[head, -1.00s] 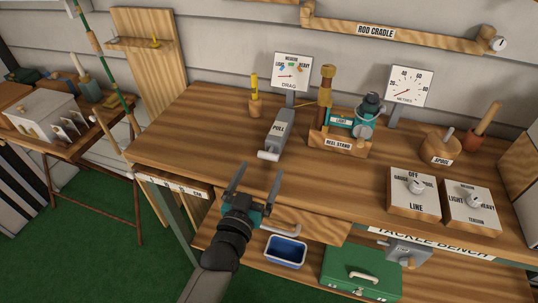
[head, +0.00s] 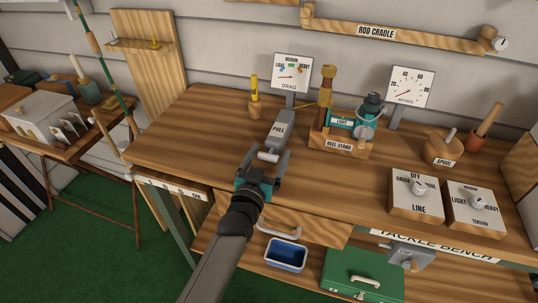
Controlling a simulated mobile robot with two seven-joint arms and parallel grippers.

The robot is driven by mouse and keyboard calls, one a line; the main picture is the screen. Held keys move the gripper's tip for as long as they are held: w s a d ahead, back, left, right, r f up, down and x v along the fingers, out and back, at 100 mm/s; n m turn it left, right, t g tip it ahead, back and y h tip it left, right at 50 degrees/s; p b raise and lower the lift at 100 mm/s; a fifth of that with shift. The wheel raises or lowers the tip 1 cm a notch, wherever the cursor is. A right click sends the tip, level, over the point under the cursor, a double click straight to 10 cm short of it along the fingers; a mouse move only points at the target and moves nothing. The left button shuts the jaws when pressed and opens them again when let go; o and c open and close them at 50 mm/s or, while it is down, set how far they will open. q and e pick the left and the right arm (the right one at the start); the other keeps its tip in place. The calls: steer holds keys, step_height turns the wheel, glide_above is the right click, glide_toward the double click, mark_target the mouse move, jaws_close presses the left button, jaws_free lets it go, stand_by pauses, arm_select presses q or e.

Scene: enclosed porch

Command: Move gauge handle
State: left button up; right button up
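The drag gauge has a white dial (head: 291,73) on a post and a grey body marked PULL (head: 279,128) on the bench. Its pale crossbar handle (head: 268,156) sticks out at the near end of this body. My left gripper (head: 268,159) is open, with one finger on each side of the crossbar. I cannot tell whether the fingers touch it. The dial's red needle points left, toward LIGHT. My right gripper is not in view.
The reel stand (head: 339,144) with a teal reel is right of the gauge. A yellow tool in a wooden holder (head: 255,109) stands to its left. Control boxes (head: 416,207) sit at the right front. The bench top (head: 190,135) is clear at left. A drawer handle (head: 279,228) is below.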

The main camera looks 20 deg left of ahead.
arm_select(q)
jaws_close()
stand_by(0.5)
